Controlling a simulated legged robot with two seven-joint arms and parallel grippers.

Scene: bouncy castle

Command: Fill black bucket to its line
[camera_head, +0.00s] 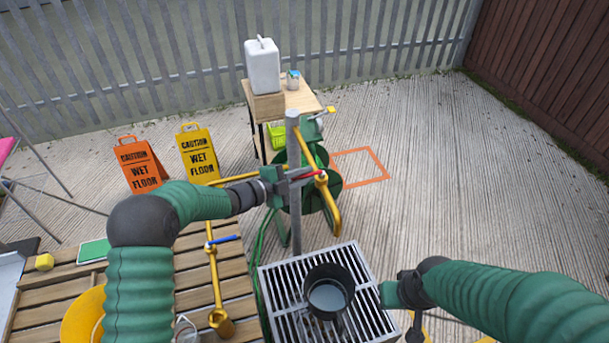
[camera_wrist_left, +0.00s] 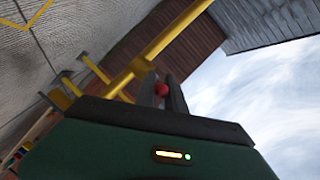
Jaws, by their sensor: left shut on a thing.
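The black bucket (camera_head: 345,275) stands upright on a metal grate. Pale grey water seems to lie inside it; I cannot make out its line. A brass tap on the grey post (camera_head: 293,225) has a curved spout (camera_head: 336,215) above and behind the bucket. No falling stream is clear. My left gripper (camera_head: 296,180) is shut on the tap's red lever (camera_head: 312,174). In the left wrist view the lever's red end (camera_wrist_left: 162,89) shows between the fingers (camera_wrist_left: 162,95). My right gripper (camera_head: 396,294) is right of the bucket, apart from it; its finger opening is unclear.
A second brass pipe (camera_head: 214,280) with a blue lever (camera_head: 224,240) stands left, by a slatted wooden bench (camera_head: 190,268). The grate (camera_head: 372,305) lies below. A green hose reel (camera_head: 325,192), a table (camera_head: 300,98) and two caution signs (camera_head: 198,155) stand behind.

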